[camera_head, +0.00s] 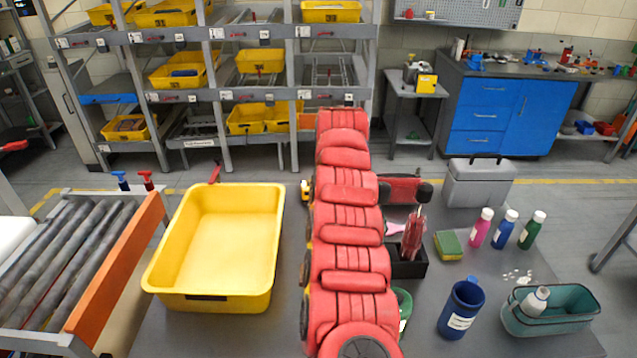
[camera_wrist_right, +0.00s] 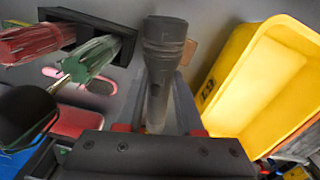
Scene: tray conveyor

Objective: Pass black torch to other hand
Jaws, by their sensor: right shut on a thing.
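The black torch (camera_wrist_right: 163,70) shows in the right wrist view, with its wide head toward the top of the picture and its narrower barrel running down into my right gripper (camera_wrist_right: 158,128). The right gripper is shut on the torch's barrel; its fingers show only in part, with red bits at either side. In the head view a red, segmented arm of mine crosses the middle and hides both the torch and the right gripper. My left gripper is in neither view.
A yellow tray (camera_head: 172,248) stands left of the arm, beside the roller conveyor (camera_head: 140,225). To the right are a black holder (camera_head: 410,268) with a red wrapped item (camera_head: 413,235), a blue cup (camera_head: 461,308), several bottles, a sponge (camera_head: 448,246) and a teal basket (camera_head: 560,325).

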